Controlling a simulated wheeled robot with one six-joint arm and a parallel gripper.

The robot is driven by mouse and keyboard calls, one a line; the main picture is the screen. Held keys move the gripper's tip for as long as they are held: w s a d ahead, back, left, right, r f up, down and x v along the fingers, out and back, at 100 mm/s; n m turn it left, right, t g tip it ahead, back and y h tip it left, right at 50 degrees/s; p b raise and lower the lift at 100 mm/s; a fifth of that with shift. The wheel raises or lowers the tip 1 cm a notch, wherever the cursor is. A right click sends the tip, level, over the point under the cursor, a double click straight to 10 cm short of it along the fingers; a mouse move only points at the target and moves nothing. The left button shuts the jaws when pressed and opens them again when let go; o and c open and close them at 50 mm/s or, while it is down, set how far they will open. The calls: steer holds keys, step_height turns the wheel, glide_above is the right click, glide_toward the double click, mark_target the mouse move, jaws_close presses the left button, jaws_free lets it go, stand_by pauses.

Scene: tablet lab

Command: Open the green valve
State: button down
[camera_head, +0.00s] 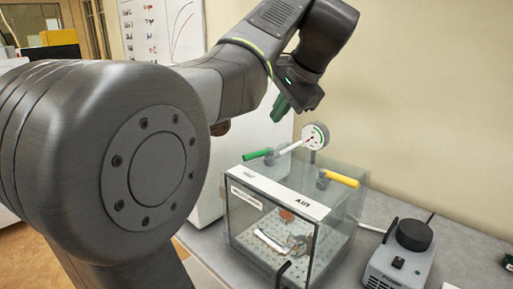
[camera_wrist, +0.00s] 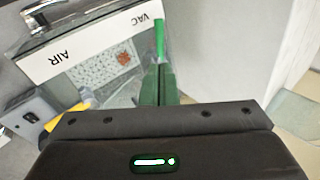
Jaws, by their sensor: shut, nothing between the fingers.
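The green valve handle (camera_head: 257,154) sits on top of a clear chamber (camera_head: 336,235), at its left side by the VAC end of the white label strip. It points left and lies roughly level. In the wrist view the green handle (camera_wrist: 159,38) is just beyond my fingertips, lined up with them. My gripper (camera_head: 277,115) has green fingers, pressed together and empty, above and behind the handle in the head view. My gripper (camera_wrist: 158,68) also shows shut in the wrist view. I cannot tell the exact gap to the handle; the valve's base is hidden there.
A yellow valve handle (camera_head: 342,180) and a round gauge (camera_head: 315,136) stand on the chamber top. A grey device with a black knob (camera_head: 402,254) is on the bench to the right. A whiteboard (camera_head: 163,30) and wall are behind.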

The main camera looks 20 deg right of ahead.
mark_target(253, 154)
steer(key=p+x, duration=0.1)
steer(key=x, duration=1.3)
steer(key=shift+s+a, duration=0.1)
